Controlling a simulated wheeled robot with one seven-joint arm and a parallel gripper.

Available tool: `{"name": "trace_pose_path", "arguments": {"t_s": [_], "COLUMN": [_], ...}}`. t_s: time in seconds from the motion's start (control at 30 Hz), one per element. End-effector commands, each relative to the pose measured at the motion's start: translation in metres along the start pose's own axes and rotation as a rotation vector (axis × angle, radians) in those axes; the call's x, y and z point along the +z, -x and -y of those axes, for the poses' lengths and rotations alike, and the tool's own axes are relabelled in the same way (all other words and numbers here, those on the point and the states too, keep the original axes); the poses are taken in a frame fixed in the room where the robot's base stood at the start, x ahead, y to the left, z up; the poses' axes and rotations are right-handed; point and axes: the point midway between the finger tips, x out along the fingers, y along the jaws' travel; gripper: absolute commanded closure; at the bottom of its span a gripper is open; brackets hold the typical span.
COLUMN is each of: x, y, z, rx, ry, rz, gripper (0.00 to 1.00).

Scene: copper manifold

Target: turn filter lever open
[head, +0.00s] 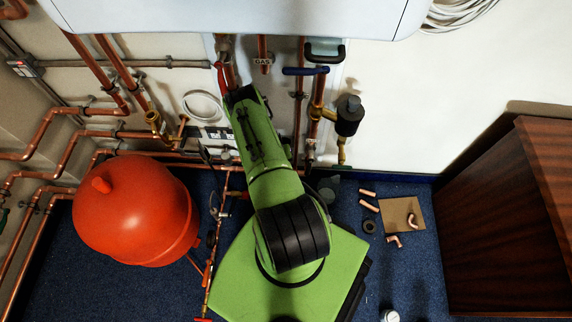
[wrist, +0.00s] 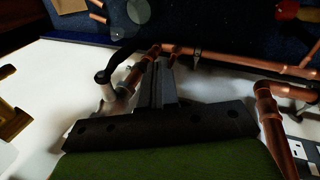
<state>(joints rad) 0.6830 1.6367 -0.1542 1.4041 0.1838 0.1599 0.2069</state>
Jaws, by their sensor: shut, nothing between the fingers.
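In the wrist view my gripper (wrist: 163,66) is shut and empty, its dark fingers reaching toward the copper pipework. A dark curved lever (wrist: 113,64) on a silvery valve body (wrist: 121,98) stands just left of the fingers, apparently apart from them. I cannot tell for certain whether it is the filter lever. In the head view the black filter body (head: 348,115) hangs right of a copper pipe with brass fittings (head: 327,114). A blue lever (head: 305,71) and a black handle (head: 325,52) sit above it. My green arm hides my gripper in this view.
A white boiler casing (head: 240,12) overhangs the pipes. A red vessel (head: 135,210) stands at left, a wooden cabinet (head: 530,210) at right. A red lever (head: 220,76) is beside my arm. Copper offcuts lie by a cardboard square (head: 400,211) on the blue carpet.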

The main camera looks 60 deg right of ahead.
Motion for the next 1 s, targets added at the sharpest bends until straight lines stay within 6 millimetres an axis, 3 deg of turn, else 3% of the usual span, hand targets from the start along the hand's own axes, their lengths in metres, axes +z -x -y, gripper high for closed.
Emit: {"name": "trace_pose_path", "arguments": {"t_s": [0.03, 0.1, 0.3, 0.57, 0.87, 1.0], "x": [0.001, 0.001, 0.000, -0.001, -0.001, 0.010], "y": [-0.017, -0.033, -0.071, -0.080, -0.080, -0.077], "z": [0.001, 0.001, -0.006, -0.035, -0.036, -0.031], "rx": [0.000, 0.001, 0.003, 0.001, 0.001, 0.001], "ry": [-0.002, -0.003, -0.005, -0.002, -0.001, 0.001], "rz": [0.001, 0.001, 0.000, -0.002, -0.001, 0.002], "gripper": [1.00, 1.00, 1.00, 1.00, 1.00, 1.00]}}
